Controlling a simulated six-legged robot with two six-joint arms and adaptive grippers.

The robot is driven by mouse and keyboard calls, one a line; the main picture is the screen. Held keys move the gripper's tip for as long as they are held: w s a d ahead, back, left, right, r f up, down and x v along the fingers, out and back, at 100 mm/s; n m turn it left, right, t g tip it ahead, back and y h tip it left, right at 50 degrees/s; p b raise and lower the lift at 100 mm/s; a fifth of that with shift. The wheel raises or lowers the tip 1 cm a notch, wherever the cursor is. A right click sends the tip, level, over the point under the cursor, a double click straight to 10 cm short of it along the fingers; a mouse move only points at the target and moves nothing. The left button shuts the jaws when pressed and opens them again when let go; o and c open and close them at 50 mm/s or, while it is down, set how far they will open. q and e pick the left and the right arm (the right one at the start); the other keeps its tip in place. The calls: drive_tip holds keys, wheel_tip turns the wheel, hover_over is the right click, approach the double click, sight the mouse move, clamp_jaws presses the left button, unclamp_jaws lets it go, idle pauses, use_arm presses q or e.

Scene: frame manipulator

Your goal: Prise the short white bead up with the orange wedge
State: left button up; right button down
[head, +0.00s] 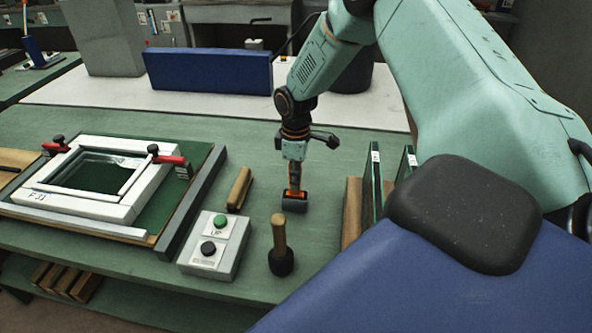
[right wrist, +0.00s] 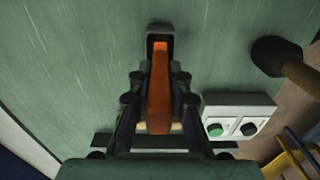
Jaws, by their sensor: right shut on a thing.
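My right gripper (head: 293,181) points down over the green bench and is shut on the orange wedge (head: 296,193). In the right wrist view the orange wedge (right wrist: 160,85) lies between the two dark fingers of the gripper (right wrist: 158,82). Its far end is at a small dark holder (right wrist: 159,32), also seen in the head view (head: 295,205); I cannot tell if it is still inside. White beads line the white frame (head: 85,207) at the left; the short bead (head: 131,181) seems to be along its right side. My left gripper is out of view.
Two red-handled clamps (head: 168,159) stand at the frame. Upright glass panes (head: 373,185) stand right of the gripper. A blue block (head: 208,70) is behind.

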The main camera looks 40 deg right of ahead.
drive_tip(key=shift+w+a, duration=0.1)
drive_tip(key=shift+a, duration=0.15)
drive_tip(key=shift+d, duration=0.15)
